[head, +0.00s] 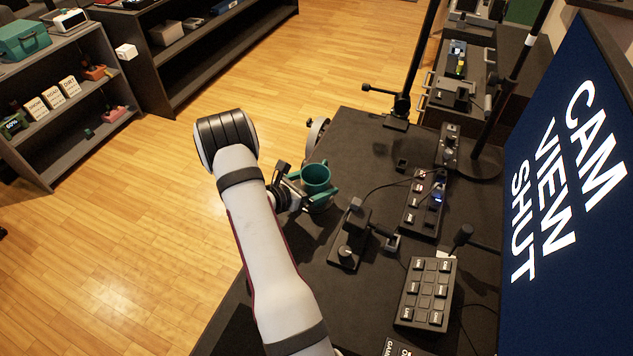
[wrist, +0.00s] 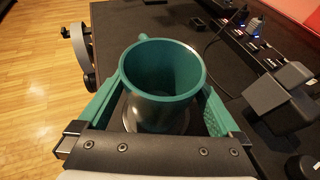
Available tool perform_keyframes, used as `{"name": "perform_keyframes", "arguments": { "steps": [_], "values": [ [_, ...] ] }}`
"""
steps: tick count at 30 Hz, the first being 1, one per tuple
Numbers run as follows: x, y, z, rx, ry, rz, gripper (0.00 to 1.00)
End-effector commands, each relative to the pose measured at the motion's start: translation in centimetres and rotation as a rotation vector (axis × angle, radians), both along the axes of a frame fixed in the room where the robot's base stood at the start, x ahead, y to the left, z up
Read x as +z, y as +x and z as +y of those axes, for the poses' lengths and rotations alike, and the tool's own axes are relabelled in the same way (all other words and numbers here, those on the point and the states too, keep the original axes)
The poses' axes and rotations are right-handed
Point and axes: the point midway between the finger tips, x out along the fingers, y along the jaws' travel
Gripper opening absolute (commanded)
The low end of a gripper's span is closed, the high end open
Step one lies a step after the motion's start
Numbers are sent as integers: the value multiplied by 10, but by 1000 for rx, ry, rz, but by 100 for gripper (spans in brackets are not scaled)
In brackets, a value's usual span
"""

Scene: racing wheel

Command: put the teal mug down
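The teal mug (head: 316,181) is upright at the left edge of the dark desk (head: 304,258) in the head view. In the wrist view the mug (wrist: 163,70) sits between the two teal fingers of my gripper (wrist: 162,98), with its open rim facing the camera and a stub of handle at the far left. The fingers close in on both sides of the mug and appear to grip it. In the head view my gripper (head: 305,190) reaches it from the left. The mug's base is mostly hidden, and I cannot tell whether it touches the desk.
A racing wheel (head: 317,135) is just beyond the mug at the desk edge. To the right stand a black lever unit (head: 350,236), a button box (head: 426,292) and a switch panel (head: 424,203). A big screen (head: 565,150) borders the right. Bare desk lies below the mug.

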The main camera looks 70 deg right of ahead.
Motion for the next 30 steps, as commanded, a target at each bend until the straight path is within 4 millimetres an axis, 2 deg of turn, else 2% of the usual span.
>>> {"name": "perform_keyframes", "arguments": {
  "steps": [8, 21, 25, 30],
  "values": [
    [5, 2, 4, 1, 0, 0, 100],
    [41, 37, 85, 5, -1, -1, 100],
    [47, 41, 99, 1, 0, 0, 100],
    [50, 42, 103, -4, -2, -4, 100]
  ]
}}
